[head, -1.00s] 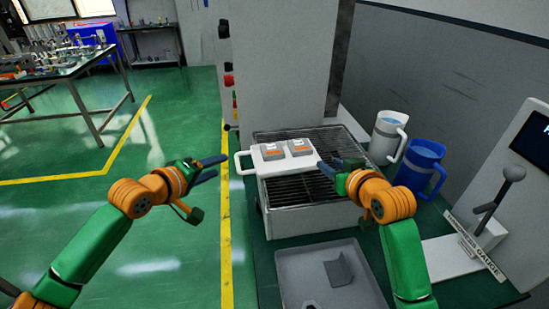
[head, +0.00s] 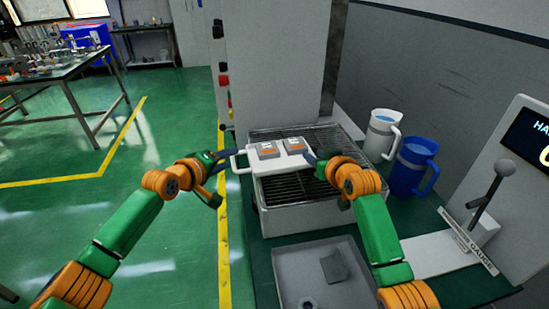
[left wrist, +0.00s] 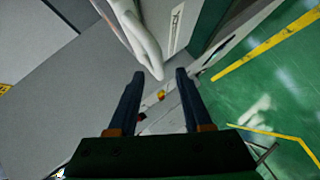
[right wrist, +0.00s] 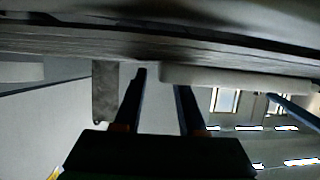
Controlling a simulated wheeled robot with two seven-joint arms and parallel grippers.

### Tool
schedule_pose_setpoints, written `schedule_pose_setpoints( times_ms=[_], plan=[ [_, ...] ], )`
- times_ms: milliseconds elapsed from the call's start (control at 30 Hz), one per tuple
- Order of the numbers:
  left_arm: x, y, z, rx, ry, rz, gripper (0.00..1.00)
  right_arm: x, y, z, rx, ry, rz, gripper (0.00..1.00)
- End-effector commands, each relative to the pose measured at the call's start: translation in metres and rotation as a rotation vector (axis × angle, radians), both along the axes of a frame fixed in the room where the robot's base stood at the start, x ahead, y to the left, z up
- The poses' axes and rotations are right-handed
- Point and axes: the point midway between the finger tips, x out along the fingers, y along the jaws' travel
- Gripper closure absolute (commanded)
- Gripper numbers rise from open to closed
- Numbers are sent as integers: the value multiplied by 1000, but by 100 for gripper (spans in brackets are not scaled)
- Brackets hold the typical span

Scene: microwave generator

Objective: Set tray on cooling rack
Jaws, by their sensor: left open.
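A white tray (head: 275,159) with a handle at each end carries two grey-and-orange blocks (head: 281,149). It is over the dark wire cooling rack (head: 300,187); whether it touches the rack I cannot tell. My left gripper (head: 228,157) is open beside the tray's left handle (head: 237,161). In the left wrist view, a white curved handle (left wrist: 138,35) lies just beyond the open, empty fingers (left wrist: 160,75). My right gripper (head: 312,160) is at the tray's right end and partly covers that handle. In the right wrist view its fingers (right wrist: 161,78) are apart, close to a white bar (right wrist: 235,78).
A grey bin (head: 325,275) with a small grey piece stands in front of the rack. A white jug (head: 381,135) and a blue jug (head: 412,168) stand to the right, near a lever gauge (head: 485,215). A tall grey cabinet (head: 275,65) rises behind. Open green floor lies left.

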Motion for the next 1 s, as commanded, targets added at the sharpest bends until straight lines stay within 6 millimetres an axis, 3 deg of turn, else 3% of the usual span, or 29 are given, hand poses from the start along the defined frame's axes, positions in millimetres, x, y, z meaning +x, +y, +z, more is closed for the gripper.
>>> schedule_pose_setpoints(
  times_ms=[167, 300, 367, 1000],
  plan=[
    [0, 0, 0, 0, 0, 0, 50, 0, 0, 0, 0, 0, 0, 60],
    [0, 0, 0, 0, 0, 0, 88, 0, 0, 0, 0, 1, 0, 98],
    [0, 0, 0, 0, 0, 0, 100, 0, 0, 0, 0, 1, 0, 100],
    [0, 0, 0, 0, 2, 0, 100, 0, 0, 0, 1, 1, 0, 100]
  ],
)
